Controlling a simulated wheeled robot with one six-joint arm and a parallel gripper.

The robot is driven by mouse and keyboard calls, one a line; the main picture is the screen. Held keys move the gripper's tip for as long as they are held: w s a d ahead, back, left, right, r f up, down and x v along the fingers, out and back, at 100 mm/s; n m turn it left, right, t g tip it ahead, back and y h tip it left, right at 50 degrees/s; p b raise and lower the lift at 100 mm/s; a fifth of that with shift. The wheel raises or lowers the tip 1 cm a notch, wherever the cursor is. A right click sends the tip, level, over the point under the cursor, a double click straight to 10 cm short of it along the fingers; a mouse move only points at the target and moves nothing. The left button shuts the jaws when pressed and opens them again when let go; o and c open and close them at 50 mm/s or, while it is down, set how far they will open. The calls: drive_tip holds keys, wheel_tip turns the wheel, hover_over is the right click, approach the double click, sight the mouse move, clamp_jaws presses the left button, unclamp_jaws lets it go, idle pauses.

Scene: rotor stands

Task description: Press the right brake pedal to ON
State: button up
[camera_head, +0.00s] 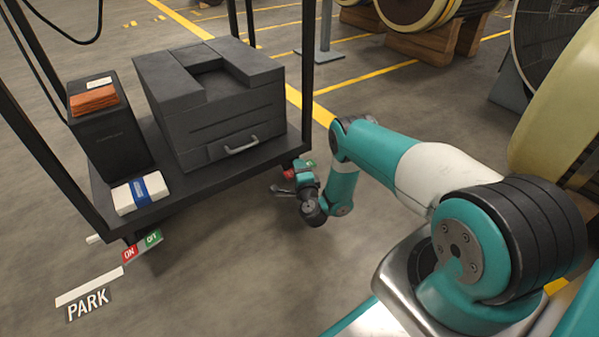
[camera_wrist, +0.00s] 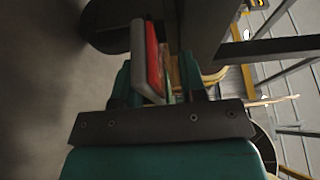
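The right brake pedal (camera_head: 288,175) is at the lower right corner of a dark cart, mostly hidden by my gripper. A bit of red shows there, with a small green label beside it. In the wrist view the pedal (camera_wrist: 150,60) appears as a pale grey and red plate in front of the gap between my fingers. My gripper (camera_wrist: 156,80) is open, its teal fingers apart on either side of the plate. In the head view my gripper (camera_head: 292,186) is low beside the cart corner. I cannot tell whether it touches the pedal or how the pedal is tilted.
The cart (camera_head: 215,180) carries a dark printer (camera_head: 215,100), a black box (camera_head: 108,135) and a white pack (camera_head: 138,193). Its left pedal (camera_head: 140,247) has red ON and green OFF labels. A PARK marking (camera_head: 88,304) lies on the floor. Large rolls stand at the right.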

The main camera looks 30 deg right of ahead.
drive_tip(key=shift+c, duration=0.4)
clamp_jaws()
drive_tip(key=p, duration=0.1)
drive_tip(key=n+p, duration=0.1)
drive_tip(key=shift+a+r+p, duration=0.1)
drive_tip(key=shift+r+p, duration=0.15)
drive_tip(key=shift+p, duration=0.05)
drive_tip(key=shift+f+n+t+p, duration=0.35)
drive_tip(key=shift+n+t, duration=0.15)
drive_tip(key=shift+n, duration=0.3)
drive_tip(key=shift+o, duration=0.4)
unclamp_jaws()
drive_tip(key=shift+s+r, duration=0.1)
